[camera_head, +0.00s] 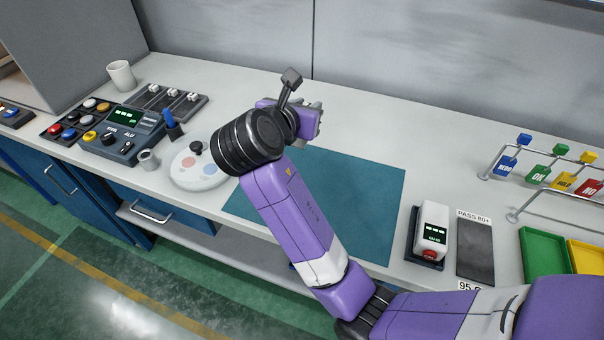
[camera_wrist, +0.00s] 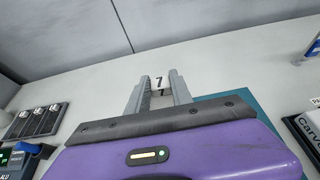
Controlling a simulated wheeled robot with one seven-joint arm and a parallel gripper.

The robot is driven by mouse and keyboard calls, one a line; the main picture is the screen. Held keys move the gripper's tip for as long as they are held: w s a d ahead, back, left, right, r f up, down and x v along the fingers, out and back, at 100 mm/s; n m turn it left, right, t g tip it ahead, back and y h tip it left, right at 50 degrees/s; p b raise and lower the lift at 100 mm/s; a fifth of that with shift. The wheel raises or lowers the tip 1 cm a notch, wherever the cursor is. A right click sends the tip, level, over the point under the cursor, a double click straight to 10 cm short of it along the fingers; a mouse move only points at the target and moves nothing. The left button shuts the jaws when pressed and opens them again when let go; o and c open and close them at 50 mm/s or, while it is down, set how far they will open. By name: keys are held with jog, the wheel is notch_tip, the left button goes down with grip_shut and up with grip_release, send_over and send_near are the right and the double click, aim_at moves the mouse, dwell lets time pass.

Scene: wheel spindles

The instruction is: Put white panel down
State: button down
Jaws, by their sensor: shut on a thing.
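My gripper (camera_wrist: 158,80) shows from behind in the wrist view, with its two grey fingers pointing away over the pale worktop. The fingers are shut on a small white panel (camera_wrist: 158,84) marked with a dark 7. Only the face between the fingers shows, so its full outline is hidden. In the head view my gripper (camera_head: 316,112) is over the worktop, behind the teal mat. The panel cannot be made out there. I cannot tell whether the panel touches the worktop.
The teal mat (camera_head: 350,197) lies bare beside my arm. A round white dish (camera_head: 190,178), a control box (camera_head: 120,137) and a rack of switches (camera_head: 172,102) are at left. A display device (camera_head: 432,232), coloured tags (camera_head: 540,173) and trays (camera_head: 545,255) are at right. The worktop behind is clear.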

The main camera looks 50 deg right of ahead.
aim_at(305, 174)
notch_tip(305, 174, down, 18)
jog(key=shift+f+b, duration=0.1)
jog(key=shift+b, duration=0.45)
jog(key=c, duration=1.1)
grip_release()
jog(key=shift+f, duration=0.1)
jog(key=shift+c, duration=0.2)
jog(key=shift+a+r, duration=0.15)
jog(key=shift+r, duration=0.05)
jog(key=v, duration=1.1)
jog(key=shift+s+a+r, duration=0.15)
jog(key=shift+s+a, duration=0.1)
jog(key=shift+a, duration=0.05)
